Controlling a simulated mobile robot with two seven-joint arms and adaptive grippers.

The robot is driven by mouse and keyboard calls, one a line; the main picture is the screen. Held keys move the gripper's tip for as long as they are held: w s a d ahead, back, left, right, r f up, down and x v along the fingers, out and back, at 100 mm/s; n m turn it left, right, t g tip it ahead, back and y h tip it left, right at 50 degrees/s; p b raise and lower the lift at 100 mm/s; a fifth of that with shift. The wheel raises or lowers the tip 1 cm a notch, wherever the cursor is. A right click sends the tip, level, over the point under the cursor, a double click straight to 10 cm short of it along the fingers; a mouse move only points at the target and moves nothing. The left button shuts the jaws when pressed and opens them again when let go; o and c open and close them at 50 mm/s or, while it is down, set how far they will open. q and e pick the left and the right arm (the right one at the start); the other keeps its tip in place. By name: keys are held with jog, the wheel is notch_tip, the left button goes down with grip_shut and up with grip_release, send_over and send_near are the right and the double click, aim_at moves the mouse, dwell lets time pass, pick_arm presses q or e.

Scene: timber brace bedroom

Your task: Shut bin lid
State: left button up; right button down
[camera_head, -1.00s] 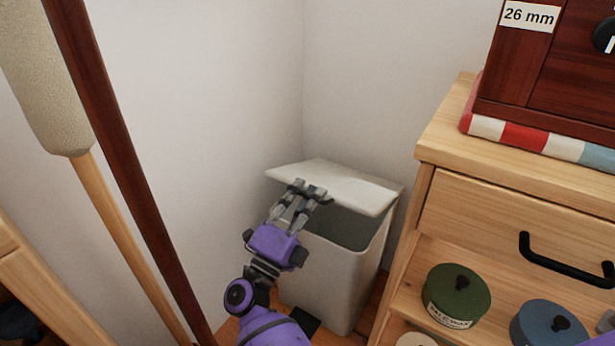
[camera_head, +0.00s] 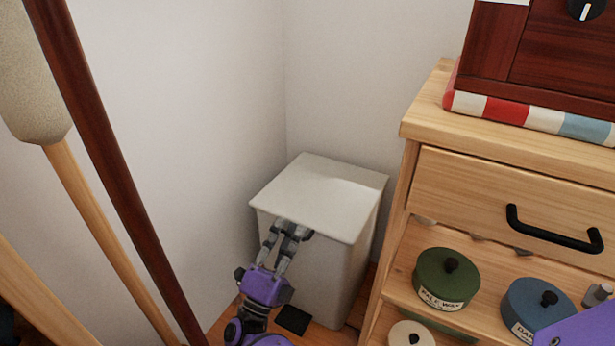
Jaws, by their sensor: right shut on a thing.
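The pale bin (camera_head: 330,275) stands on the wooden floor in the corner, left of the dresser. Its flat lid (camera_head: 322,197) lies level on top, and no opening shows under its front edge. My right gripper (camera_head: 292,229), on a purple arm, is at the lid's front edge with its fingertips against it. Its fingers are closed at that edge, and the fingertips partly hide the rim. A black pedal (camera_head: 292,320) sticks out at the bin's base. My left gripper is not in view.
A wooden dresser (camera_head: 390,200) with a black-handled drawer stands close on the right. Its shelf holds a green tin (camera_head: 432,290) and a blue tin (camera_head: 530,312). A dark red pole (camera_head: 110,170) and a padded stick (camera_head: 95,220) lean at the left.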

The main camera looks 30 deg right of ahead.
jog(key=shift+a+f, duration=0.15)
jog(key=shift+f, duration=0.05)
jog(key=c, duration=2.2)
grip_release()
jog(key=shift+r, duration=0.1)
jog(key=shift+r, duration=0.15)
